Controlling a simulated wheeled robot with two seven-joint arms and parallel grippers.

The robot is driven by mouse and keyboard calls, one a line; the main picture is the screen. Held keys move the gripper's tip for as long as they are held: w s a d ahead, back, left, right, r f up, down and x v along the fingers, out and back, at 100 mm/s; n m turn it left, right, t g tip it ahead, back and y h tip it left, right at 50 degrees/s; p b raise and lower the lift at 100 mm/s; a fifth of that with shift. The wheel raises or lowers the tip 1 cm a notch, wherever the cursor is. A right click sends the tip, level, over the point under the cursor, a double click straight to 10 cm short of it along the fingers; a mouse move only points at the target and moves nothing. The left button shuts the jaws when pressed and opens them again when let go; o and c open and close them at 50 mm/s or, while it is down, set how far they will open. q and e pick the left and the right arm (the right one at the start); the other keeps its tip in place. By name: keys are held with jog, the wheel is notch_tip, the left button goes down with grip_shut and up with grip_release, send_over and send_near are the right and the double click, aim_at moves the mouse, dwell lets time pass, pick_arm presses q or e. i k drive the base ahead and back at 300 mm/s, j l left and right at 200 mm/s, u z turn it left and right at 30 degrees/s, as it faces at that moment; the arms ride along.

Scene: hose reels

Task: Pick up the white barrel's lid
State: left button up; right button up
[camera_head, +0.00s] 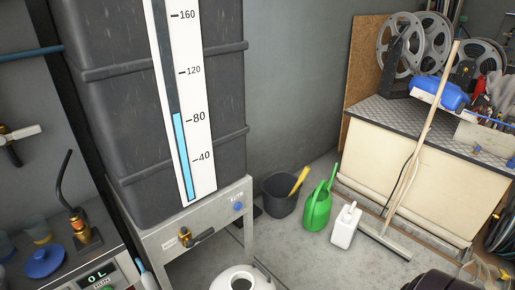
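The top of a white round container (217,283), likely the white barrel, shows at the bottom edge of the head view. A dark round patch is at its middle, cut off by the frame. I cannot tell whether that patch is an opening or a lid. The rest of the container is below the picture. No separate lid can be clearly made out. Neither of my grippers is in view.
A large dark tank (110,125) with a level scale sits on a metal stand (150,236) at left. A black bucket (279,200), green watering can (317,212) and white canister (345,228) stand behind the container. A broom (425,130) leans on the right cabinet (385,170).

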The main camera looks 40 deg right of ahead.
aim_at(45, 260)
jog(key=z, duration=1.5)
jog(key=k+j+z, duration=0.15)
jog(key=k+j, duration=0.2)
jog(key=k+j+z, duration=0.2)
jog(key=k, duration=0.4)
jog(key=j+u, duration=0.1)
jog(key=u, duration=1.45)
jog(key=z, duration=1.2)
